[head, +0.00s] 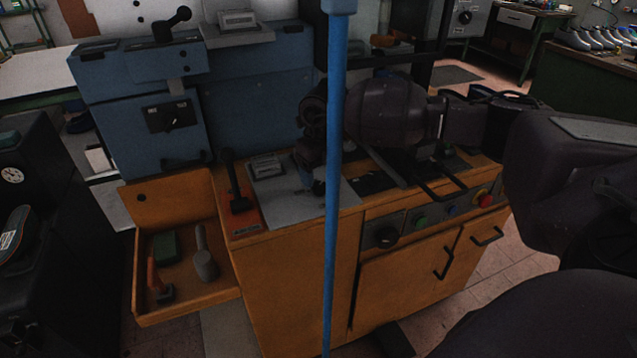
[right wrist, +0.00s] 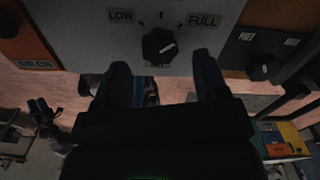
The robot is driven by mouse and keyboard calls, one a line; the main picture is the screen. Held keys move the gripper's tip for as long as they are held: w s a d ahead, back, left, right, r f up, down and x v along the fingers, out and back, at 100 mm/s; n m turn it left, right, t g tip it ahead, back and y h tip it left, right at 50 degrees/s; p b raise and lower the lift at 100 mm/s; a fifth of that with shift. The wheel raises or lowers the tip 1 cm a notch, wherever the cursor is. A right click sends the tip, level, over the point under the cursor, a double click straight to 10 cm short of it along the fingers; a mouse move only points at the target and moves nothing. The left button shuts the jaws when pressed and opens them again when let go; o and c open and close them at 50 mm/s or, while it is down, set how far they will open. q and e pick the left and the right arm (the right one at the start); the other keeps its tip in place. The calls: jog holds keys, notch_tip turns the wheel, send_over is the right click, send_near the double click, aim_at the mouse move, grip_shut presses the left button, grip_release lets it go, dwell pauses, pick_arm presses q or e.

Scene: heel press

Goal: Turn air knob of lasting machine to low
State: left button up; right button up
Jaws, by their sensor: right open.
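The black air knob (right wrist: 158,45) is on a grey plate between the LOW label (right wrist: 121,16) and the FULL label (right wrist: 203,20). Its pale mark slants up to the right, toward FULL. My right gripper (right wrist: 161,66) is open and empty. In the right wrist view its two fingertips appear to left and right of the knob, slightly below it, with no visible contact. In the head view the right gripper (head: 312,158) is over the grey plate (head: 286,203) on the orange lasting machine (head: 290,270) and hides the knob. My left gripper is not in view.
A blue pole (head: 334,230) stands in front of the machine. A black lever (head: 236,190) rises from the orange AIR ON plate left of the knob plate. A dark panel with another knob (right wrist: 264,67) is to the right. An open tray (head: 190,298) juts out left.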

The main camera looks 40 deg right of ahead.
aim_at(320, 189)
notch_tip(320, 189, down, 2)
jog(key=shift+f, duration=0.5)
jog(key=c, duration=0.9)
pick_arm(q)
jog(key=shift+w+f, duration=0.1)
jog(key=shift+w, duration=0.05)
